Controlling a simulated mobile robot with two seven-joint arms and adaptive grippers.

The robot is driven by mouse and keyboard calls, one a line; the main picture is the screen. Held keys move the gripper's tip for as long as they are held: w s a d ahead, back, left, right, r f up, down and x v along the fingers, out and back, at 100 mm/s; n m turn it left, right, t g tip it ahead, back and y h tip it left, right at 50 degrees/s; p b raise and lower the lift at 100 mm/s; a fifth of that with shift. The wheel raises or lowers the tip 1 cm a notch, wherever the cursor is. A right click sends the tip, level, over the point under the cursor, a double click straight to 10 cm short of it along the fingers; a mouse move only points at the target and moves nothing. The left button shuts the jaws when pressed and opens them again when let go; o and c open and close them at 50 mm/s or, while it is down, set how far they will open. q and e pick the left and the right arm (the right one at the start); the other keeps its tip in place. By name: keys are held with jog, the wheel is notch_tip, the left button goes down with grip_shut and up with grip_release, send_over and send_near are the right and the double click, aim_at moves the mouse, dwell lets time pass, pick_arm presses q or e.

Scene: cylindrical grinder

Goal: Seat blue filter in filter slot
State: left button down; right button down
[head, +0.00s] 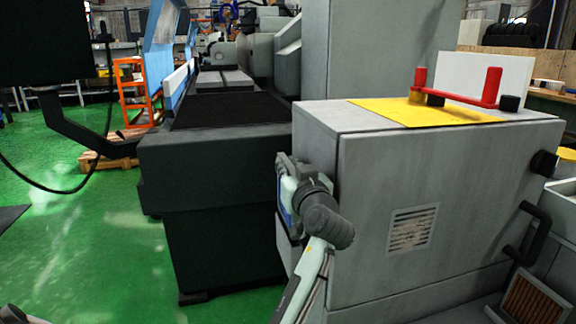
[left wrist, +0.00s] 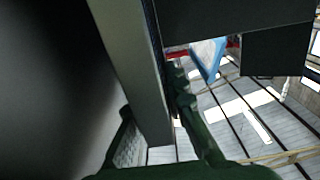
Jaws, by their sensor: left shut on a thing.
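My left gripper (head: 288,175) is at the left side of the grey cabinet, shut on the blue filter (head: 284,208). Only a narrow blue strip of the filter shows beside the gripper; the rest is hidden. In the left wrist view, the gripper's dark green fingers (left wrist: 160,125) stand on either side of a long grey frame edge, which seems to belong to the filter. I cannot make out the filter slot, or whether the filter touches it. My right gripper is not in view.
The grey cabinet (head: 375,185) has a vent grille on its front and a yellow sheet (head: 425,110) with a red handle on top. A brown-pleated filter (head: 528,298) lies at lower right. The dark machine bed (head: 210,180) stands close on the left; green floor (head: 80,250) is free beyond it.

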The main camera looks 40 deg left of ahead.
pick_arm(q)
jog(key=shift+f, duration=0.15)
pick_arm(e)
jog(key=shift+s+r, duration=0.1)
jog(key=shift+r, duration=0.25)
pick_arm(q)
jog(key=shift+b, duration=0.5)
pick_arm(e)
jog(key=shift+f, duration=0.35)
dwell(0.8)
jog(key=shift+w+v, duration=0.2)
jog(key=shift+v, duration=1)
